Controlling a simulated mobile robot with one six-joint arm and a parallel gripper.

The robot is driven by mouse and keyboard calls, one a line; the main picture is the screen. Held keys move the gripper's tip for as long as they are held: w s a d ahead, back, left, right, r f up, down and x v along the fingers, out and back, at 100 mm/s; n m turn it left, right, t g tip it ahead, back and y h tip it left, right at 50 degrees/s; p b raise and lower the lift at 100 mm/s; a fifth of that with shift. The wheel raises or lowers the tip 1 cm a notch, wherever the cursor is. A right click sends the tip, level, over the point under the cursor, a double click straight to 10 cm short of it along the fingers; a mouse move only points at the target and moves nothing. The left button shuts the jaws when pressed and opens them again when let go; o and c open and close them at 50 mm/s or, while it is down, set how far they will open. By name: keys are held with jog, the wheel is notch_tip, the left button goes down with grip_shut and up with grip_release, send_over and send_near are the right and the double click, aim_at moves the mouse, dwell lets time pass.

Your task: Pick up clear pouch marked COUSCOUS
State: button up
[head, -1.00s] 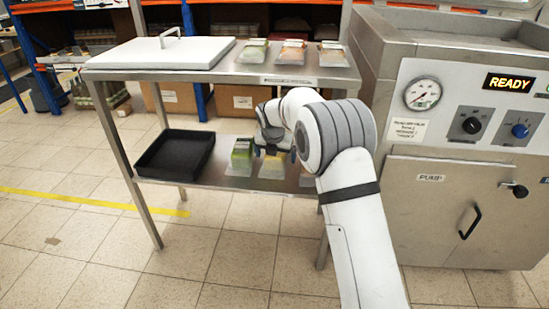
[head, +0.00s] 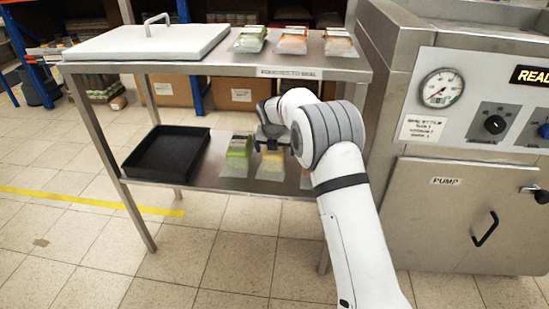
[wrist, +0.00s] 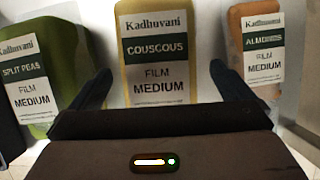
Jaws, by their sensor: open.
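The clear pouch marked COUSCOUS (wrist: 157,55), with yellowish contents and a white and dark green label, stands out in the middle of the wrist view. In the head view the yellow pouch (head: 270,170) is on the lower shelf, partly hidden by my arm. My gripper (wrist: 155,92) is open, its two dark fingers reaching toward the couscous pouch, one on each side of its lower end. I cannot tell whether they touch it. In the head view my gripper (head: 270,142) is over the lower shelf.
A green SPLIT PEAS pouch (wrist: 35,75) lies left of the couscous and an orange ALMONDS pouch (wrist: 258,48) right of it, both near the fingers. A black tray (head: 165,155) sits left on the lower shelf (head: 205,177). More pouches lie on the upper shelf above.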

jog(key=b+x, duration=0.1)
jog(key=x, duration=0.2)
jog(key=shift+f, duration=0.2)
jog(key=shift+r, duration=0.1)
jog(key=c, duration=1.3)
jog(key=shift+c, duration=0.4)
jog(key=shift+r, duration=0.15)
